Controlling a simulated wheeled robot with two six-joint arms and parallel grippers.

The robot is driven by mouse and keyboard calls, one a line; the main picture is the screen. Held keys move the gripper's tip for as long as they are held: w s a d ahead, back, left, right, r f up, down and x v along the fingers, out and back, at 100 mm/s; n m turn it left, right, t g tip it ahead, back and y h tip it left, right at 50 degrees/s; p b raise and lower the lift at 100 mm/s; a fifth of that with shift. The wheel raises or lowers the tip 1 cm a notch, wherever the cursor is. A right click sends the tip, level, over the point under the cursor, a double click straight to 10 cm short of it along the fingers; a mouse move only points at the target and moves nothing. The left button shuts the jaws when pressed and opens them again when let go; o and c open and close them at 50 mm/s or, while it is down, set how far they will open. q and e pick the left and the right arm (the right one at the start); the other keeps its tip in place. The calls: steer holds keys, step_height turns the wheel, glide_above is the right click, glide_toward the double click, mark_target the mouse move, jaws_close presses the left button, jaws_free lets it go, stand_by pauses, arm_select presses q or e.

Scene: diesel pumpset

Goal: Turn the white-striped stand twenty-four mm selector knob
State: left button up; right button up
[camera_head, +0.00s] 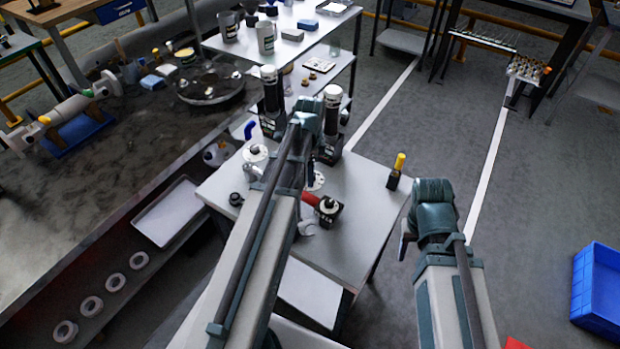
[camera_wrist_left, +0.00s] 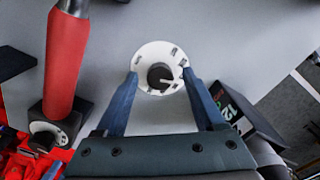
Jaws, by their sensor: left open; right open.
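The selector knob (camera_wrist_left: 160,76) is black with a white stripe and sits at the middle of a round white dial plate (camera_wrist_left: 149,52) with dark marks around it. In the left wrist view the stripe points to the right and slightly down. My left gripper (camera_wrist_left: 160,80) is open, with one blue fingertip on each side of the dial and the knob between them. I cannot tell whether the fingers touch anything. In the head view my left arm covers this gripper's fingers. My right gripper (camera_head: 406,238) is off the table's right side, holding nothing visible.
A red handle (camera_wrist_left: 67,60) and a black box with another knob (camera_wrist_left: 45,138) are left of the dial. A black box (camera_wrist_left: 245,122) stands close on the right. On the grey table (camera_head: 365,190), a yellow-topped black item (camera_head: 394,178) stands at the right edge.

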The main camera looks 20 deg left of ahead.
arm_select(q)
steer(key=shift+f, duration=0.1)
jaws_close()
stand_by(0.4)
steer(key=shift+n, duration=0.3)
steer(key=n, duration=0.6)
steer(key=shift+n, duration=0.3)
steer(key=n, duration=0.6)
steer(key=shift+s+d+n, duration=0.1)
steer(key=shift+n, duration=0.2)
